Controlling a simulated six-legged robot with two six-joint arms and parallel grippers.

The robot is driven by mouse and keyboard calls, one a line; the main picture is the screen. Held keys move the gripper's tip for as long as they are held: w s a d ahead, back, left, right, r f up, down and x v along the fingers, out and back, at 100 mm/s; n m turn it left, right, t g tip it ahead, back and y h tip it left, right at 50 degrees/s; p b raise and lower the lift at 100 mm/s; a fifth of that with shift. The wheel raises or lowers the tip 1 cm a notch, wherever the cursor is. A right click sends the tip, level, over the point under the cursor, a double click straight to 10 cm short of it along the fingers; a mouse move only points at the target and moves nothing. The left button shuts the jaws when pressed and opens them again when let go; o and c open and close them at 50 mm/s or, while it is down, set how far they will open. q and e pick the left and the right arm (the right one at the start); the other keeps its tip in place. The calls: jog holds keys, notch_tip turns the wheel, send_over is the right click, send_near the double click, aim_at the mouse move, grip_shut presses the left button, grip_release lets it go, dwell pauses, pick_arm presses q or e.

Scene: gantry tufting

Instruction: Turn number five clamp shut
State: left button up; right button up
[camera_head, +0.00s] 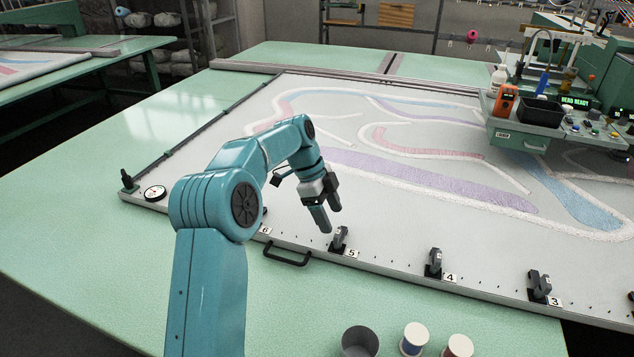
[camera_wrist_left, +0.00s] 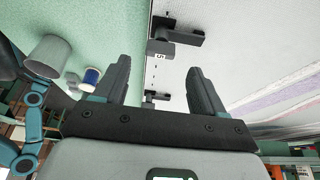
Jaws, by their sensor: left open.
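The number five clamp (camera_head: 339,240) is a small dark clamp on the front rail of the tufting frame, beside the white label 5 (camera_head: 351,253). In the left wrist view the clamp (camera_wrist_left: 178,38) shows a dark arm reaching from its base over the pale cloth; I cannot tell whether it is fastened. My left gripper (camera_head: 330,219) points down just above and behind this clamp, apart from it as far as I can see. Its fingers (camera_wrist_left: 158,68) are spread with nothing between them. My right gripper is not in view.
Clamp 4 (camera_head: 433,263) and clamp 3 (camera_head: 539,287) sit farther right on the rail. A black handle (camera_head: 287,256) is on the rail's front. A grey cup (camera_head: 360,342) and thread spools (camera_head: 414,339) stand at the front. A tool carriage (camera_head: 525,139) overhangs the back right.

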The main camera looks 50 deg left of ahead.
pick_arm(q)
jog(key=p+v, duration=0.2)
jog(key=v, duration=0.9)
jog(key=shift+r, duration=0.2)
